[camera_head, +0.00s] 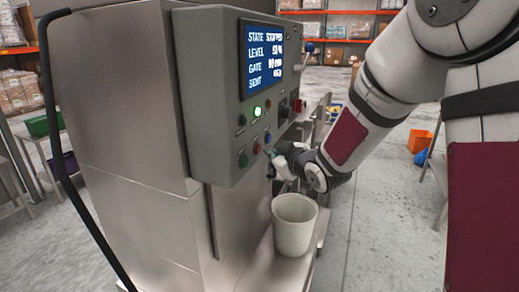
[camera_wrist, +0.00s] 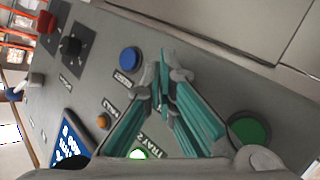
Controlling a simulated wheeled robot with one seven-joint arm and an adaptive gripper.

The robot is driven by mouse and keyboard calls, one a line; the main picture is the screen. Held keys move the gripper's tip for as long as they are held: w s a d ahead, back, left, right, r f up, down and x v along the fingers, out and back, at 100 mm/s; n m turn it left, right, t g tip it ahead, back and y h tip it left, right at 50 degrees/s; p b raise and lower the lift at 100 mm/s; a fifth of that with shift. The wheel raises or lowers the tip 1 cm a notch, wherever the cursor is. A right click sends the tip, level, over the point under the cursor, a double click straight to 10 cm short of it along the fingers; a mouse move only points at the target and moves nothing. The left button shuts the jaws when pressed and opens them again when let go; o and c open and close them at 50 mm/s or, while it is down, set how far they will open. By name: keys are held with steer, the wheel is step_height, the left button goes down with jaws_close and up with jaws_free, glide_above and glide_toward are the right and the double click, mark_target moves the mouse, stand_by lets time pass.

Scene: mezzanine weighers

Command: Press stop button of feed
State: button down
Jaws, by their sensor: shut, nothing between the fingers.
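The feed control box (camera_head: 222,100) carries a screen (camera_head: 262,55) whose top line seems to read STATE STOPPED. Low on its face are a red button (camera_head: 257,148), a green button (camera_head: 243,160) and a blue button (camera_head: 267,137). My gripper (camera_head: 276,152) is close to these buttons, with its fingers shut and empty. In the wrist view the teal fingertips (camera_wrist: 164,58) lie between the blue button (camera_wrist: 129,60) and the green button (camera_wrist: 247,130). The red button does not show there, apparently hidden by the fingers. I cannot tell whether the tips touch the panel.
A lit green lamp (camera_head: 257,111), a black knob (camera_wrist: 70,45) and a red switch (camera_wrist: 45,22) are also on the panel. A whitish bucket (camera_head: 293,224) stands on the metal ledge below my gripper. Open floor lies to the right.

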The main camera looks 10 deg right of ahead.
steer(key=shift+s+d+p, duration=0.5)
steer(key=shift+s+d, duration=0.2)
steer(key=shift+d, duration=0.35)
steer(key=shift+s+d+p, duration=0.45)
steer(key=shift+s+d, duration=0.25)
steer(key=shift+d, duration=0.35)
steer(key=s+d+r+m+g+h, duration=0.1)
steer(key=s+r+m+g+h, duration=0.2)
steer(key=s, duration=0.4)
steer(key=s+d+r+m+g+h, duration=0.1)
steer(key=s+d+r+m, duration=0.1)
steer(key=s+r, duration=0.45)
steer(key=s+a+f+m+g, duration=0.1)
steer(key=s+a+g, duration=0.1)
steer(key=s, duration=0.9)
steer(key=s+a+f+m+g, duration=0.1)
steer(key=s+a+m+g, duration=0.1)
steer(key=s, duration=0.9)
steer(key=shift+s+a+g+y, duration=0.3)
steer(key=shift+s+y, duration=0.1)
